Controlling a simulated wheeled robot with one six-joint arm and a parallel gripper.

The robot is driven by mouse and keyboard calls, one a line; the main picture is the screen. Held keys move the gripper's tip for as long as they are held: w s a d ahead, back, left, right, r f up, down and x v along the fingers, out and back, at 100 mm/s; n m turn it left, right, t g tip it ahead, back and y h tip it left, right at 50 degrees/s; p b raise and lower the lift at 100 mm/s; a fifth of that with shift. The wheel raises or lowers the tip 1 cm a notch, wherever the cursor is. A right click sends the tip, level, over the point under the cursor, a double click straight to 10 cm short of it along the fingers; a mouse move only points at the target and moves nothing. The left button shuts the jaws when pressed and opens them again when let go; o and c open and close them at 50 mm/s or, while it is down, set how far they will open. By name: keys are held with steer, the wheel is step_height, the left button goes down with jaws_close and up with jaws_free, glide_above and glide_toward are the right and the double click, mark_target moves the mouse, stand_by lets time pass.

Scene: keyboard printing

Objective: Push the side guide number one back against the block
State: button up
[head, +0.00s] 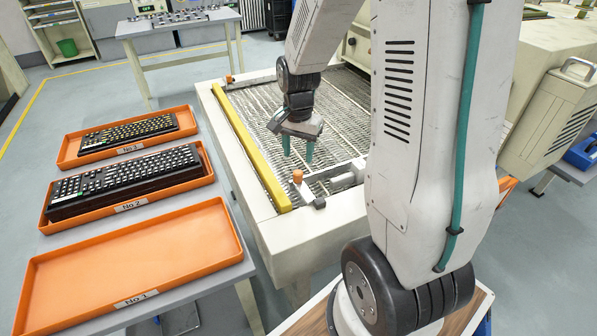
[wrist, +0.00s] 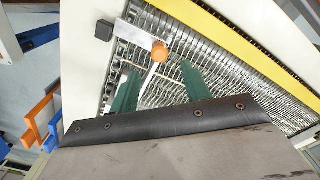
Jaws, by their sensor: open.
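My gripper (head: 298,153) is open, its two green fingers apart and pointing down over the metal conveyor bed. In the wrist view, the gripper (wrist: 160,68) has nothing between its fingertips. A metal piece with an orange knob (head: 297,176) is at the near end of the bed, just nearer than the fingers. The orange knob (wrist: 159,51) shows just beyond the fingertips in the wrist view, beside a flat metal plate (wrist: 133,35) and a small black block (wrist: 103,30). A yellow bar (head: 245,140) runs along the bed's left side. No number shows on any guide; contact cannot be told.
Left of the machine, a table holds three orange trays. The nearest tray (head: 130,262) is empty; the other two hold a black keyboard (head: 125,180) and another keyboard (head: 128,135). A pale machine housing (head: 550,100) stands at the right. The bed's middle is clear.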

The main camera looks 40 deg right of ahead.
mark_target(298, 171)
step_height(298, 171, down, 8)
steer(key=shift+r, duration=0.15)
stand_by(0.3)
